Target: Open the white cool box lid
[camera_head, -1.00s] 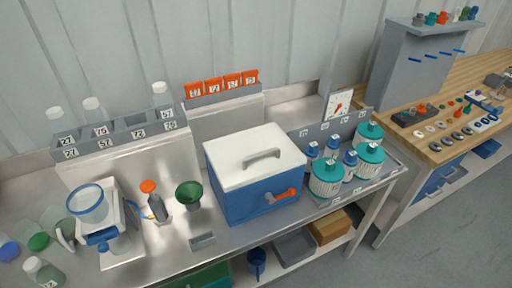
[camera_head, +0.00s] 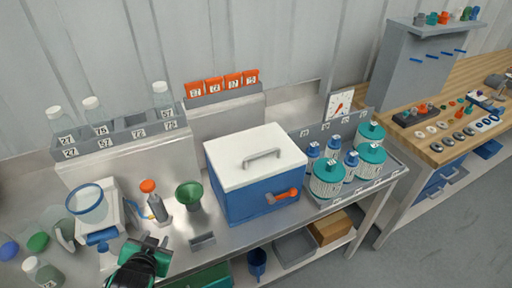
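The cool box (camera_head: 249,204) is blue with a white lid (camera_head: 238,163) and stands on the steel bench. The lid lies flat and closed on it, with a grey bar handle (camera_head: 262,155) on top. An orange and blue latch (camera_head: 283,196) is on its front face. My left gripper (camera_head: 146,245) is at the bottom left, low over the front of the bench, left of the cool box and well apart from it. It is dark with green fingers, which seem spread with nothing between them. My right gripper is out of view.
A blue-rimmed beaker on a scale (camera_head: 97,222), an orange-capped bottle (camera_head: 155,204) and a green funnel (camera_head: 189,193) stand left of the box. Teal-lidded jars (camera_head: 327,176) stand in a tray close to its right. A small grey tray (camera_head: 202,241) lies in front.

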